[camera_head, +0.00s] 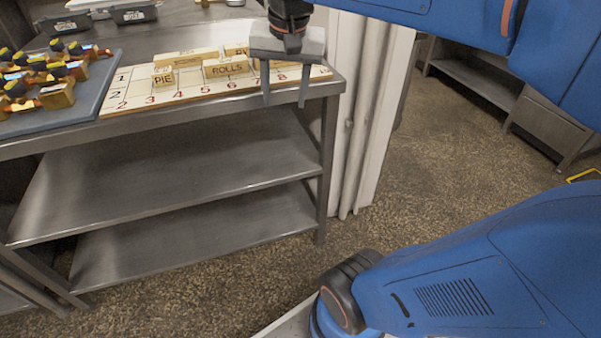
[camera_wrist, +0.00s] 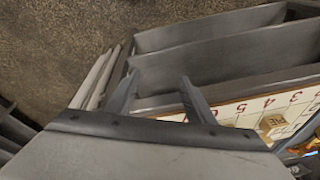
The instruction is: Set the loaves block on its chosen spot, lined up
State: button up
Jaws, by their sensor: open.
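The numbered white board (camera_head: 139,98) lies along the table's front edge, marked with red digits. On it stand wooden blocks: one labelled PIE (camera_head: 162,79), one labelled ROLLS (camera_head: 227,68), and a long one behind them (camera_head: 185,58) whose label I cannot read. I cannot tell which block is the loaves block. My gripper (camera_head: 285,100) is open and points down at the board's right end, hiding part of it. Nothing shows between its fingers. In the wrist view, my gripper (camera_wrist: 160,82) is open over the table edge, and the board (camera_wrist: 240,110) lies to the right.
A blue-grey mat (camera_head: 88,101) with several coloured wooden pieces lies left of the board. Dark containers (camera_head: 133,14) stand at the back. The steel table (camera_head: 200,20) has two empty lower shelves (camera_head: 170,165). White pipes (camera_head: 365,120) rise just right of the table.

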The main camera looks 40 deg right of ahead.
jog(key=s+a+f+n+t, duration=0.1)
jog(key=s+f+n, duration=0.2)
jog(key=s+f, duration=0.2)
jog(key=s+a+f+n+t, duration=0.1)
jog(key=s+f+n, duration=0.3)
jog(key=f, duration=0.5)
jog(key=shift+s+a+f+y, duration=0.15)
jog(key=shift+s+a+y, duration=0.25)
jog(key=shift+s+a, duration=0.55)
jog(key=shift+s+d, duration=0.1)
jog(key=shift+d, duration=0.05)
